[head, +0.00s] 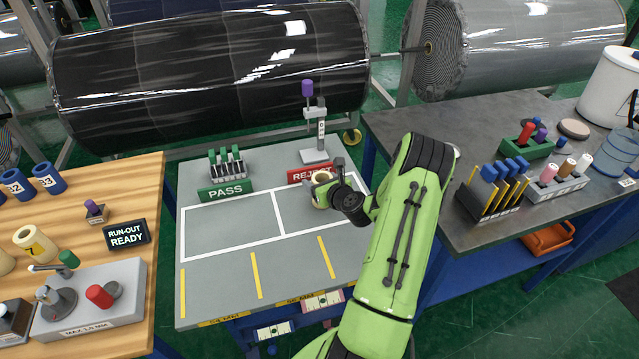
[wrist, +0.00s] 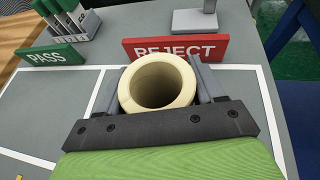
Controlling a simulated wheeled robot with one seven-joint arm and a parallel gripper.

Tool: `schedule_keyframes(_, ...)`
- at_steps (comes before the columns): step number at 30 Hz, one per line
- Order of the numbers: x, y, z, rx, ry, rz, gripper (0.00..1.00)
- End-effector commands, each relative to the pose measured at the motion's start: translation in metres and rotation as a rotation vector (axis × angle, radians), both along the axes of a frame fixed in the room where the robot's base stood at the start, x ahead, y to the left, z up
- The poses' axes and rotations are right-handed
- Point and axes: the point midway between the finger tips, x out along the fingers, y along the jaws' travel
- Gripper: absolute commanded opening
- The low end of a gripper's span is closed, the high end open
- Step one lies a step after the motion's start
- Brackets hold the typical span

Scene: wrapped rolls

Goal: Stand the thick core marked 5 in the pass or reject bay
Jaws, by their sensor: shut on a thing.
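My gripper (wrist: 158,92) is shut on a thick cream core (wrist: 148,68), with one finger on each side of it. The core is upright with its open end up, and its number does not show. In the head view the core (head: 319,203) is partly hidden by my wrist, over the right-hand bay. The REJECT sign (head: 311,173) stands just behind it, and also shows in the wrist view (wrist: 176,48). The PASS sign (head: 226,191) stands behind the left-hand bay (head: 232,229). I cannot tell whether the core touches the table.
A gauge stand with a purple knob (head: 308,88) is behind the REJECT sign, and a rack (head: 227,163) is behind the PASS sign. The left-hand bay is empty. A wooden bench (head: 130,185) with tools and cores is at left; a dark bench (head: 450,120) is at right.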

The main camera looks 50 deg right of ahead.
Motion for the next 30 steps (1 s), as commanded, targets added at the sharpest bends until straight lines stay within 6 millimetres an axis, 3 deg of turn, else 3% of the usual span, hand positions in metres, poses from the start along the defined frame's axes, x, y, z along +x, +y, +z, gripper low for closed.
schedule_keyframes(5,0.000,0.000,-0.002,0.000,0.000,0.001,0.32)
schedule_keyframes(6,0.000,0.000,-0.001,0.000,0.000,0.001,0.73)
schedule_keyframes(10,0.000,0.000,-0.001,0.000,0.000,0.001,0.93)
schedule_keyframes(20,-0.003,0.001,0.003,0.001,0.001,0.000,0.93)
schedule_keyframes(30,-0.077,0.023,0.034,0.004,0.001,-0.005,0.93)
